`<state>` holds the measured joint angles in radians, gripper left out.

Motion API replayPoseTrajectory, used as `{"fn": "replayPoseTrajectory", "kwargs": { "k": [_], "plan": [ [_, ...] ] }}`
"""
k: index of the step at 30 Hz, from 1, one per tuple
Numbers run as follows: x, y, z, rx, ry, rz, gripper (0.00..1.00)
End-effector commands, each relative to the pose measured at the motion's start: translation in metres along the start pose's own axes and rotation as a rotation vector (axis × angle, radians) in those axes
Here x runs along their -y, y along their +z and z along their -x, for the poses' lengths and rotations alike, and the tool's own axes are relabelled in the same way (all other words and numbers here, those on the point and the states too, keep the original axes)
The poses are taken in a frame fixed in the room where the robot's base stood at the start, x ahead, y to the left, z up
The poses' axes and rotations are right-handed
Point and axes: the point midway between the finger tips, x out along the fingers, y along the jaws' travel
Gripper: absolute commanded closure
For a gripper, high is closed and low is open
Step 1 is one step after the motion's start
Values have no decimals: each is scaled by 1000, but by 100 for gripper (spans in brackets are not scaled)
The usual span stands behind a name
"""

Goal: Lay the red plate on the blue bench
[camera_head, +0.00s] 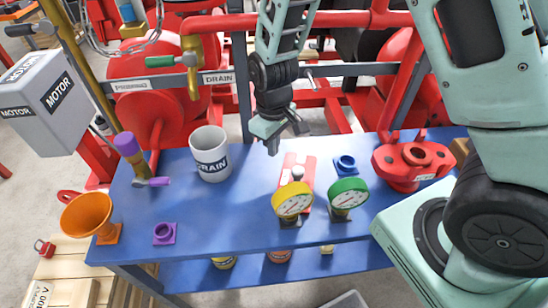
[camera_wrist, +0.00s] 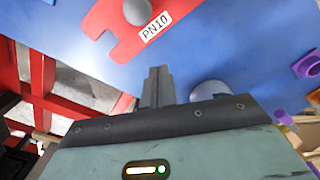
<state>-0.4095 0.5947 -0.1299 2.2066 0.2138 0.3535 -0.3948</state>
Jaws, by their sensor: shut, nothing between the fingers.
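The red plate (camera_head: 287,168) lies on the blue bench (camera_head: 225,220), behind the two gauges. It has a grey knob on top, and the yellow gauge hides part of its near end. In the wrist view the plate (camera_wrist: 102,22) shows at the top, with a notched edge and a "PN10" label, on the blue bench top (camera_wrist: 215,45). My gripper (camera_head: 273,148) is above the far edge of the bench, behind the plate and a little left of it, apart from it. In the wrist view its fingers (camera_wrist: 157,85) are together and empty.
A yellow gauge (camera_head: 292,202) and a green gauge (camera_head: 347,194) stand close in front of the plate. A blue fitting (camera_head: 345,165) and red flanged part (camera_head: 412,163) are to its right. A "DRAIN" mug (camera_head: 210,155) stands left. The bench's middle left is clear.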

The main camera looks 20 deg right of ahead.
Motion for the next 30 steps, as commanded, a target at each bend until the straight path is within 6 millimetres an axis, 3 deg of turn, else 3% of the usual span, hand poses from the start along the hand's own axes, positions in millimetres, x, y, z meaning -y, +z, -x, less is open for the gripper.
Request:
{"fn": "replayPoseTrajectory", "kwargs": {
  "k": [3,9,27,30],
  "plan": [
    [0,-1,22,-5,1,1,100],
    [0,0,45,-1,0,0,100],
    [0,1,50,1,0,0,100],
    [10,4,57,-4,-13,6,100]
  ]
}}
